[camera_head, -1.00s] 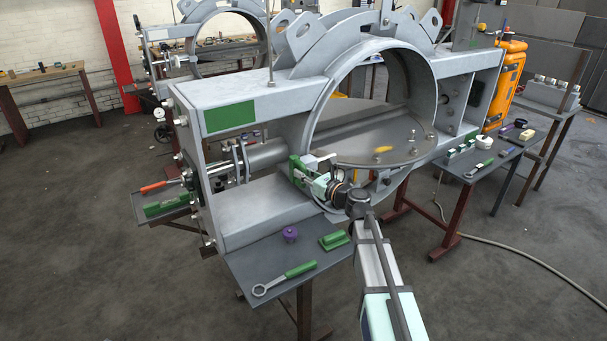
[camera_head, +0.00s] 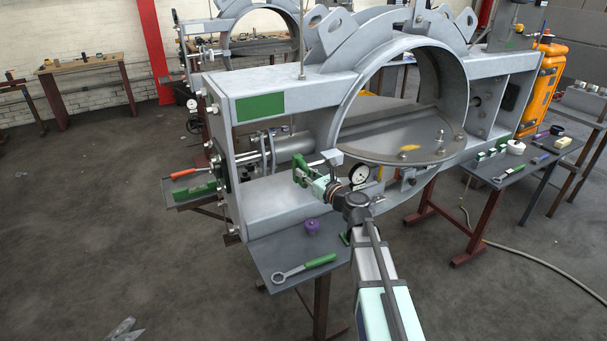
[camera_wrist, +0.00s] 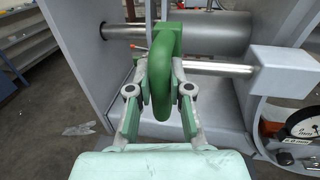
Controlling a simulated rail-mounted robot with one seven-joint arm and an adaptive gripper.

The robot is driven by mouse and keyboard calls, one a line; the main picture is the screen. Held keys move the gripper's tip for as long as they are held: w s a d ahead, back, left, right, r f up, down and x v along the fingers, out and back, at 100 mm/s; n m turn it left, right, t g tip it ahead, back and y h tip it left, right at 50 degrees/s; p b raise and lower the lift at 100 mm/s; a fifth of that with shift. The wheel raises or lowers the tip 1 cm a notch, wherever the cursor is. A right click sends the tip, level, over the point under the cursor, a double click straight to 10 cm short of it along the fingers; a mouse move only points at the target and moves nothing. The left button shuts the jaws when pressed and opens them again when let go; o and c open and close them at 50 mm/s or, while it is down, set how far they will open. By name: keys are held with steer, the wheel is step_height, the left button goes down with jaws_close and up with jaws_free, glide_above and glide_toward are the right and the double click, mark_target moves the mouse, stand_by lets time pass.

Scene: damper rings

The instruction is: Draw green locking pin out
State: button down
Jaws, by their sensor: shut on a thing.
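The green locking pin (camera_wrist: 176,65) has a green ring handle and a bright steel shank running right to a grey block (camera_wrist: 282,75). The shank meets the block's left face; any part of it inside is hidden. My gripper (camera_wrist: 160,90) is shut on the ring handle, one finger on each side of it. In the head view, my gripper (camera_head: 316,183) is inside the frame's lower opening, left of the grey block (camera_head: 333,157). The green handle (camera_head: 300,172) shows at its fingertips, with bare shank between handle and block.
The large grey ring frame (camera_head: 300,85) surrounds my gripper. A dial gauge (camera_head: 359,174) hangs close to its right. Below, a side table (camera_head: 265,255) bears a green-handled wrench (camera_head: 305,268) and a purple knob (camera_head: 311,226). A steel cylinder (camera_wrist: 205,35) lies behind the pin.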

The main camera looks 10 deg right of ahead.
steer(key=c, duration=1.2)
jaws_free()
steer(key=shift+s+a, duration=0.1)
steer(key=shift+a, duration=0.1)
steer(key=shift+o, duration=0.8)
steer(key=shift+a, duration=0.15)
steer(key=v, duration=1.2)
